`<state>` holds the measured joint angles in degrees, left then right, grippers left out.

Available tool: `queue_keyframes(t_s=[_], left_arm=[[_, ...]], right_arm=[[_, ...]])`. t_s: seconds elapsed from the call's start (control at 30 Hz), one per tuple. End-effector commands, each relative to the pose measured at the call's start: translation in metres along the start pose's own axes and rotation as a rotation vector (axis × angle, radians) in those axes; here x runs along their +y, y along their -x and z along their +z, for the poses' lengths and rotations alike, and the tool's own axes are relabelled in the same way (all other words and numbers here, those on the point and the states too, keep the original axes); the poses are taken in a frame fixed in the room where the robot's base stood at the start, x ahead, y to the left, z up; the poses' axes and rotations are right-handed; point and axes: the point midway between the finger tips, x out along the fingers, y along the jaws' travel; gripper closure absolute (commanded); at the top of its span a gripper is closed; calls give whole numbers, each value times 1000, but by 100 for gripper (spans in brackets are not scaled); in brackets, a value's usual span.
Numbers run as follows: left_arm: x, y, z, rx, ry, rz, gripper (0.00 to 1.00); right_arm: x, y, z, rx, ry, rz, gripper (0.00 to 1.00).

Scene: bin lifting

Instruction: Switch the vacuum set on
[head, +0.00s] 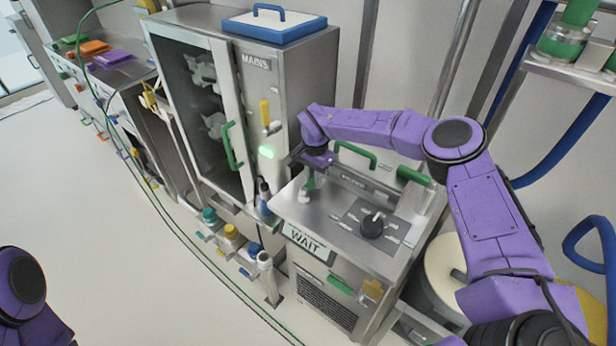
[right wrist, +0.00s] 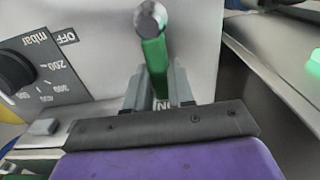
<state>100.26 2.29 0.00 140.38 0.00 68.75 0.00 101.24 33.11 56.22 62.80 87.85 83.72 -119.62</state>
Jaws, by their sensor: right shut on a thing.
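The vacuum set is a grey metal box (head: 328,226) with a sloped top, a black knob (head: 372,226) and a display reading WAIT (head: 304,242). My right gripper (head: 309,178) is over the left part of its top. In the right wrist view its two grey fingers (right wrist: 156,92) are shut on a green switch lever (right wrist: 154,62) with a round metal end. An OFF label (right wrist: 67,37) lies left of the lever, and a partly hidden label that seems to read ON lies between the fingers. The black knob (right wrist: 14,72) with an mbar scale shows at left. My left gripper is out of view.
A tall metal cabinet (head: 287,85) marked MAINS stands left of the set, with a glass door, a yellow lever (head: 265,112) and a glowing green lamp (head: 267,152).

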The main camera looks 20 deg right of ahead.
Motion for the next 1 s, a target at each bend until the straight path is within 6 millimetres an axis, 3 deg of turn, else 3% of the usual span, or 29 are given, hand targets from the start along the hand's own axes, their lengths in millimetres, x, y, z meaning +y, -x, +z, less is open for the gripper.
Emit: queue_keyframes(t_s=[0.43, 0.47, 0.5, 0.53, 0.87, 1.0], left_arm=[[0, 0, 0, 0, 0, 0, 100], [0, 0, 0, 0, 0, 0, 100], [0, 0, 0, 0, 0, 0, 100], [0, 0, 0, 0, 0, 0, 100], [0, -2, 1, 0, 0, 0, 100], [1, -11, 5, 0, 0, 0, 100]], right_arm=[[1, -2, 2, -5, 17, 2, 100], [1, -2, 3, -5, 17, 2, 70], [1, -2, 2, -5, 16, 2, 57], [1, -2, 2, -4, 16, 2, 51], [2, 3, -1, -1, 9, -1, 51], [0, 26, -1, 0, 10, -4, 51]])
